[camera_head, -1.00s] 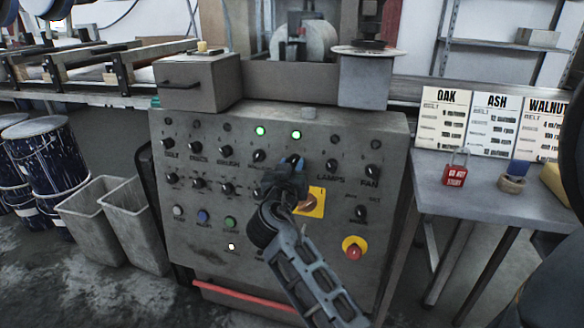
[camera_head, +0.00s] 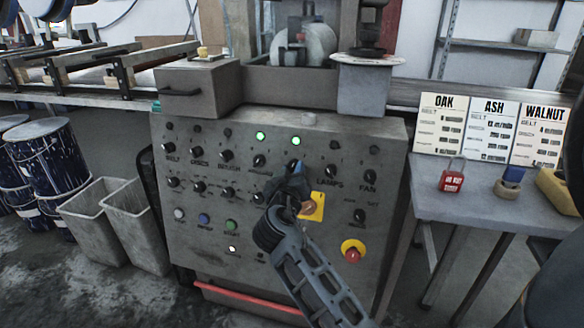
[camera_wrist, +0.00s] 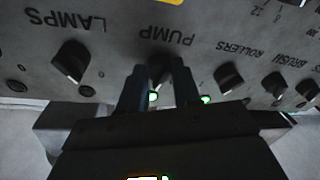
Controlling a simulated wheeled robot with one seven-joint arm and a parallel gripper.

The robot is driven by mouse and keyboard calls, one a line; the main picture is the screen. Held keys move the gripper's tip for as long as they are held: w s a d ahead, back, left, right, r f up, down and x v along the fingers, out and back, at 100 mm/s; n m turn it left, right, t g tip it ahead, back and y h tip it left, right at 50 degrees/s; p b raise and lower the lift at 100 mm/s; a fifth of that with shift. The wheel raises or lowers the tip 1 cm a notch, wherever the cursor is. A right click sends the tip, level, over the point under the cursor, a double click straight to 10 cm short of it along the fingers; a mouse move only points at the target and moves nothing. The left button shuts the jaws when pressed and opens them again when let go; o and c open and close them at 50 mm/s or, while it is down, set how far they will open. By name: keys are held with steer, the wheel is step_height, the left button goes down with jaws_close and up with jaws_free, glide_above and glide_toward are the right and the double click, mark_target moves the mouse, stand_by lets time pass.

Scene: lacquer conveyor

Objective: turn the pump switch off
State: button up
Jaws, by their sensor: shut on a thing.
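The pump switch is a dark knob (camera_wrist: 160,70) under the PUMP lettering, which reads upside down in the wrist view. It is on the sloped grey control panel (camera_head: 200,262). My gripper (camera_wrist: 160,84) has one finger on each side of this knob and is shut on it. In the head view my gripper (camera_head: 294,172) covers most of the knob, so its pointing direction cannot be told. Two green lamps are lit on the panel, one (camera_head: 296,140) above the gripper and one (camera_head: 260,135) to its left.
Neighbouring knobs are close: the lamps knob (camera_head: 332,172) right, the rollers knob (camera_head: 259,161) left. A yellow-plated rotary switch (camera_head: 318,207) and a red emergency button (camera_head: 352,255) are lower. A table (camera_head: 440,210) with a red padlock (camera_head: 452,178) stands right.

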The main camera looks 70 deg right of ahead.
steer(key=n+p, duration=0.3)
steer(key=n, duration=0.1)
steer(key=r+n+y+p, duration=0.1)
steer(key=n+p, duration=0.1)
steer(key=shift+t+p, duration=0.3)
steer(key=shift+t, duration=0.1)
steer(key=shift+n+p, duration=1.1)
steer(key=shift+p, duration=0.05)
steer(key=shift+s+f+n+y+p, duration=0.15)
steer(key=shift+n+y+p, duration=0.15)
steer(key=shift+n+p, duration=0.3)
steer(key=shift+f, duration=0.1)
steer(key=o, duration=1)
steer(key=shift+o, duration=0.2)
steer(key=v, duration=0.7)
steer(key=shift+a, duration=0.35)
